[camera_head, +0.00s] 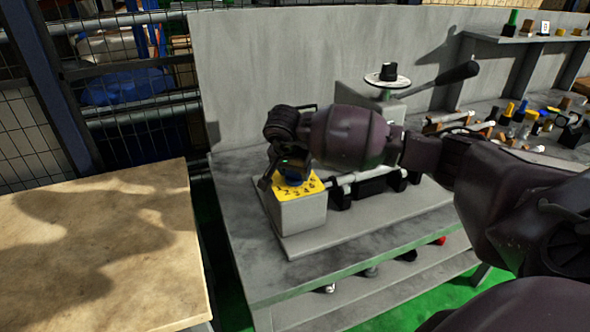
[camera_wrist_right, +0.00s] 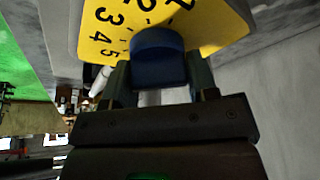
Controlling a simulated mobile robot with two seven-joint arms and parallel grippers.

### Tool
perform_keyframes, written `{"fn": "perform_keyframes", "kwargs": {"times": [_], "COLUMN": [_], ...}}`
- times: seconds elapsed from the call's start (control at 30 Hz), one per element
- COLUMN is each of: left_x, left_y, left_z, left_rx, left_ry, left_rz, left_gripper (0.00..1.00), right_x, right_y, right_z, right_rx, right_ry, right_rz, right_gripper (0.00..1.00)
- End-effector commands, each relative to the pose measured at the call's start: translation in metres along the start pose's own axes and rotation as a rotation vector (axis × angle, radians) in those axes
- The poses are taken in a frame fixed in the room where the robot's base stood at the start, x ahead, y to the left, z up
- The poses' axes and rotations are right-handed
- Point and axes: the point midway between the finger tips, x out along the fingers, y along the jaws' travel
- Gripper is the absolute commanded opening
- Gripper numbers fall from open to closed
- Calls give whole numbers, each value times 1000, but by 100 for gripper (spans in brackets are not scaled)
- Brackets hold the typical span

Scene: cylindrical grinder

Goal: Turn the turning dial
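The turning dial is a blue knob (camera_wrist_right: 158,62) on a yellow face with black numbers (camera_wrist_right: 108,22), on top of a grey block (camera_head: 302,213) at the machine's left end. In the head view the knob (camera_head: 293,180) is partly hidden by my right gripper (camera_head: 285,177), which points down over it. In the wrist view the fingers of my right gripper (camera_wrist_right: 160,82) lie on both sides of the knob, with no clear gap. My left gripper is not in view.
The grey workbench (camera_head: 253,270) carries the grinder, with a handwheel (camera_head: 388,78) and lever (camera_head: 455,75) behind my right arm. Several small tools lie at the right. A wooden-topped table (camera_head: 100,250) stands at the left, with a gap between.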

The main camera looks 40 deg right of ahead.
Motion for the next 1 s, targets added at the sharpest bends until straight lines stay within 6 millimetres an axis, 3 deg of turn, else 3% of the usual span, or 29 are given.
{"fn": "perform_keyframes", "kwargs": {"times": [0.37,1.0], "left_x": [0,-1], "left_y": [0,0], "left_z": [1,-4], "left_rx": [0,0], "left_ry": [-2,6], "left_rz": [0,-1], "left_gripper": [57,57], "right_x": [0,-1], "right_y": [0,2], "right_z": [0,0], "right_rx": [52,416], "right_ry": [0,0], "right_rz": [23,172], "right_gripper": [29,29]}}
